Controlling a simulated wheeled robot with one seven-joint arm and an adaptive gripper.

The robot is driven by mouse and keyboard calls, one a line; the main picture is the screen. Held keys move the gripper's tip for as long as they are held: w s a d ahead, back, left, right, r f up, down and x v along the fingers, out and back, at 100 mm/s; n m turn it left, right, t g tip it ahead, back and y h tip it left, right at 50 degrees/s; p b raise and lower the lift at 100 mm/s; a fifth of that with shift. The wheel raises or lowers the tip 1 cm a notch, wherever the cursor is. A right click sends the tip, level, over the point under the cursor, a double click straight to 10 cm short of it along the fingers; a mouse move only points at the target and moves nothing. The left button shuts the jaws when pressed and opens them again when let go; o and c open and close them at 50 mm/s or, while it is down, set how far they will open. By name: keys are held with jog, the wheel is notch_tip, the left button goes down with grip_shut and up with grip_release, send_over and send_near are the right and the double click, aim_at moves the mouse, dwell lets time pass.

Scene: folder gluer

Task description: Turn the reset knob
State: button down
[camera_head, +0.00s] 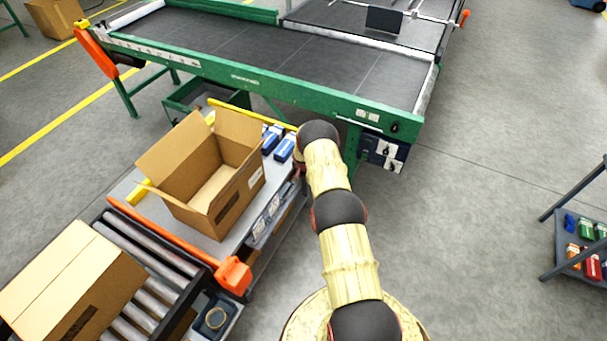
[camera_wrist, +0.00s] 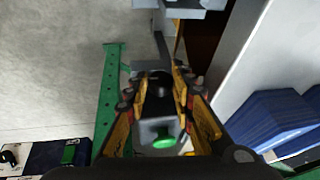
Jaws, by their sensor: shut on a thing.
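In the wrist view my gripper (camera_wrist: 160,76) has its two yellow-and-black fingers on either side of a dark round knob (camera_wrist: 158,88), which appears to be the reset knob. The fingers are shut on it. The knob sits by a grey box-shaped fitting (camera_wrist: 150,131) with a green button (camera_wrist: 163,141) on its near face. Any marking on the knob is too small or hidden to read, so its turned position cannot be told. In the head view my arm hides the gripper and this knob.
The green-framed conveyor (camera_head: 250,82) runs behind my arm, with a control panel (camera_head: 385,150) on its side. An open carton (camera_head: 215,165) and blue-and-white packs (camera_head: 285,147) stand on a table to the left. Floor to the right is clear up to a rack (camera_head: 570,215).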

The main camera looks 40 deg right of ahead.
jog(key=shift+w+f+g+b, duration=0.15)
jog(key=shift+w+g+b, duration=0.15)
jog(key=shift+b, duration=0.8)
jog(key=shift+a+b, duration=0.1)
jog(key=shift+b, duration=0.5)
jog(key=g+b, duration=0.1)
jog(key=b, duration=0.2)
jog(key=shift+h, duration=0.4)
jog(key=shift+n+g+b, duration=0.3)
jog(key=shift+g+b, duration=0.1)
jog(key=shift+b, duration=0.1)
jog(key=shift+r, duration=0.2)
jog(key=c, duration=1.5)
grip_release()
jog(key=shift+r, duration=0.1)
jog(key=shift+c, duration=0.2)
jog(key=shift+r+p, duration=0.1)
jog(key=shift+p, duration=0.9)
